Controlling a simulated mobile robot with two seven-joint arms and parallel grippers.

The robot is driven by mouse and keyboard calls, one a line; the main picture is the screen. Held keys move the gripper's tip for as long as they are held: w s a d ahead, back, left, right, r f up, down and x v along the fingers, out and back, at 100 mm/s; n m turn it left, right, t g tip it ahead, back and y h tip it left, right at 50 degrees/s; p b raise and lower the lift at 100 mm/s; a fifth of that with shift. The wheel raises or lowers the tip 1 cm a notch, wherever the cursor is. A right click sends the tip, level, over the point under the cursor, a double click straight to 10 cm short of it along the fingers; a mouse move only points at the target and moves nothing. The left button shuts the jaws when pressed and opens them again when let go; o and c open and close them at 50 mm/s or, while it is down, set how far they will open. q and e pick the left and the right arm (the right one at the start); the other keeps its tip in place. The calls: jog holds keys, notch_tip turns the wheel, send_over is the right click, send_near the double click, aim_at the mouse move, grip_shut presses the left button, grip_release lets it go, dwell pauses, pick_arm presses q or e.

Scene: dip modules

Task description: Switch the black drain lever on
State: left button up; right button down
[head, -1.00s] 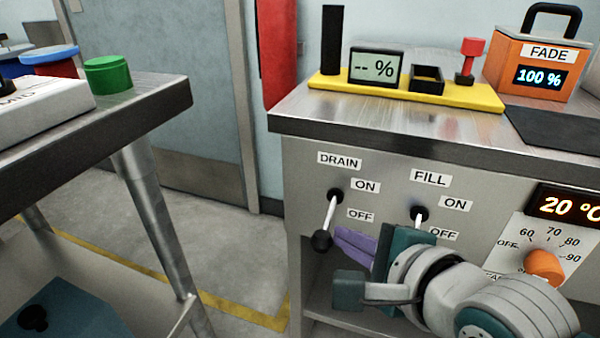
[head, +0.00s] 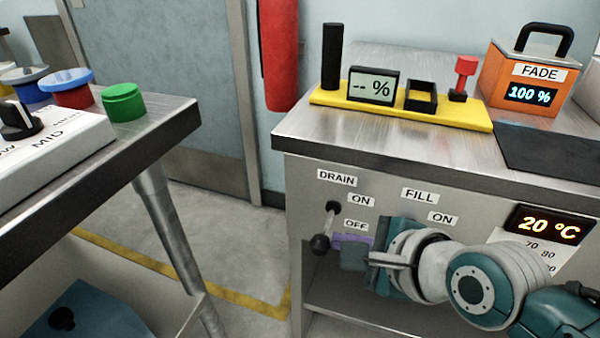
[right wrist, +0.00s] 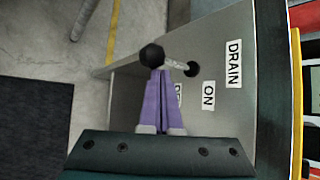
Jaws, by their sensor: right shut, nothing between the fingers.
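The drain lever has a pale metal stem and a black ball knob (head: 320,244). It hangs down and leans out from its black pivot on the cabinet front, on the OFF label's side. The ON label (head: 361,199) is above the OFF label (head: 356,225), both right of the stem. My right gripper (head: 336,240) is shut and empty, its purple fingers just right of the knob. In the right wrist view the fingertips (right wrist: 164,73) are right by the knob (right wrist: 152,55); I cannot tell whether they touch. My left gripper is out of view.
The fill lever under the FILL label (head: 419,196) is hidden behind my right arm. A temperature display (head: 548,224) is to its right. The worktop holds a yellow tray (head: 450,115) and an orange box (head: 500,72). Another table (head: 150,132) stands left, with open floor between.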

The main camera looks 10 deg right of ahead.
aim_at(328, 228)
jog(key=shift+w+r+m+g+y+p, duration=0.1)
jog(key=shift+r+m+g+y+p, duration=0.35)
jog(key=shift+p, duration=0.65)
jog(key=shift+r+g+p, duration=0.3)
jog(key=shift+g+p, duration=0.05)
jog(key=shift+r+p, duration=0.1)
jog(key=shift+p, duration=0.2)
jog(key=shift+w+d+r+m+g+y+p, duration=0.15)
jog(key=shift+r+m+g+y+p, duration=0.15)
jog(key=shift+g+p, duration=0.25)
jog(key=shift+w+r+p, duration=0.15)
jog(key=shift+r+p, duration=0.1)
jog(key=shift+p, duration=0.3)
dwell(0.3)
jog(key=shift+r, duration=0.1)
jog(key=shift+r+p, duration=0.75)
jog(key=shift+p, duration=0.25)
